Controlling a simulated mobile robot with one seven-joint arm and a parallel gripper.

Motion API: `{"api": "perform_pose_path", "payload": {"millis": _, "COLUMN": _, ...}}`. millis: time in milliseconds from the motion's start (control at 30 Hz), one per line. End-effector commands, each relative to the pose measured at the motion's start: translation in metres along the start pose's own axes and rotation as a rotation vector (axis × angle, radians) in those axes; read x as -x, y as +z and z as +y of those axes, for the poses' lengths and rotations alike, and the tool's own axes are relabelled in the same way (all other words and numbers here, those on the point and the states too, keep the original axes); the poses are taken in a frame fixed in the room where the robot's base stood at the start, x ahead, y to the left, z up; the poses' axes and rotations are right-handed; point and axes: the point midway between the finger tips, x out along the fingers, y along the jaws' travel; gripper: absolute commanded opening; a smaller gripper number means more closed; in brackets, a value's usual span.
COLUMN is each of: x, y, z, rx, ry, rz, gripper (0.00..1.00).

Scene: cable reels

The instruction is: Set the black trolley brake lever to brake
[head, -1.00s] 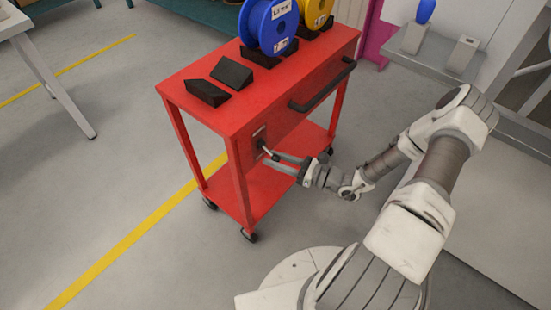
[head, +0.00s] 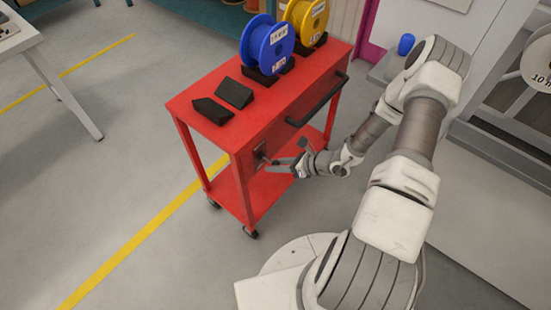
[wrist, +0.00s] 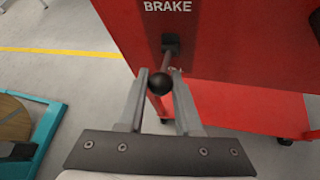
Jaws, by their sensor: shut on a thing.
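The brake lever (wrist: 174,62) has a thin shaft and a black ball knob. It is on the end panel of the red trolley (head: 180,106), which also shows in the wrist view (wrist: 230,45). The white word BRAKE is printed above the lever's dark pivot; a smaller mark beneath is partly hidden by the shaft. My gripper (wrist: 160,88) is shut on the lever's knob, which sits between the two fingertips. In the head view my gripper (head: 271,163) reaches the panel from the right; the lever is small there and its exact angle is unclear.
A blue reel (head: 268,45) and a yellow reel (head: 307,20) stand on the trolley top beside black wedge blocks (head: 233,93). A black handle (head: 318,98) juts from the trolley's side. A grey bench is at right. Open floor with a yellow line (head: 130,248) lies left.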

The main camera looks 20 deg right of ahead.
Motion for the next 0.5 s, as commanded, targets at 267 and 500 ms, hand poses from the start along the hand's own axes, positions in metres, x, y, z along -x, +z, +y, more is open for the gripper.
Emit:
{"api": "perform_pose_path", "payload": {"millis": 267, "x": 0.0065, "y": 0.0133, "z": 0.0027, "rx": -0.046, "ry": -0.017, "rz": 0.189, "gripper": 0.00}}
{"api": "perform_pose_path", "payload": {"millis": 500, "x": 0.0067, "y": 0.0162, "z": 0.0028, "rx": -0.072, "ry": -0.027, "rz": 0.279, "gripper": 0.00}}
